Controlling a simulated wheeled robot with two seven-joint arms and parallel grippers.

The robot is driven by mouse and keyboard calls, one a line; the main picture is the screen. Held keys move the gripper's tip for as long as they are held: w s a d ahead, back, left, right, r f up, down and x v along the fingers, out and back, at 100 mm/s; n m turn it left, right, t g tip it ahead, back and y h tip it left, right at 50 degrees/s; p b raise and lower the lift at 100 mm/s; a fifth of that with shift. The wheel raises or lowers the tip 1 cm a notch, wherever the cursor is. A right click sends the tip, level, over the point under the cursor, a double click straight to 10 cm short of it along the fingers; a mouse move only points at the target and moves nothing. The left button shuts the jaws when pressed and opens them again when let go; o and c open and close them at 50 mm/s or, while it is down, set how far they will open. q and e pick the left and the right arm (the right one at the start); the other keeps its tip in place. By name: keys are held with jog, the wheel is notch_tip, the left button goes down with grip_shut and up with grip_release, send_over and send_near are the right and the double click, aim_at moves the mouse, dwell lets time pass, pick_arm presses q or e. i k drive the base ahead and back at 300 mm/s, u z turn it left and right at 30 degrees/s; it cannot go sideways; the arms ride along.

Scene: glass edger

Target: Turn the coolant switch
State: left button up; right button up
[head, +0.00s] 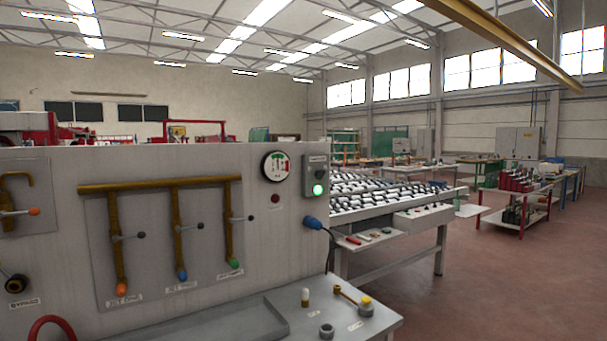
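A grey panel (60,270) of the machine fills the left and middle of the head view. At its upper right corner is a small grey switch box (308,176) with a label too small to read and a lit green round element (318,190). I cannot tell for certain that this is the coolant switch. Left of it are a round gauge (276,166) and a small dark red button or lamp (275,198). A blue plug (312,223) with a dark cable is below the box. Neither of my grippers shows.
Brass pipes (160,184) with several lever valves (128,236) stand out from the panel. A grey ledge (345,300) below holds small fittings (326,331). A roller table (390,200) stands behind on the right. The red floor (500,290) at right is clear.

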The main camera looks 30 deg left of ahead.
aim_at(319, 175)
jog(key=u, duration=0.85)
jog(key=i, duration=0.85)
jog(key=u, duration=0.95)
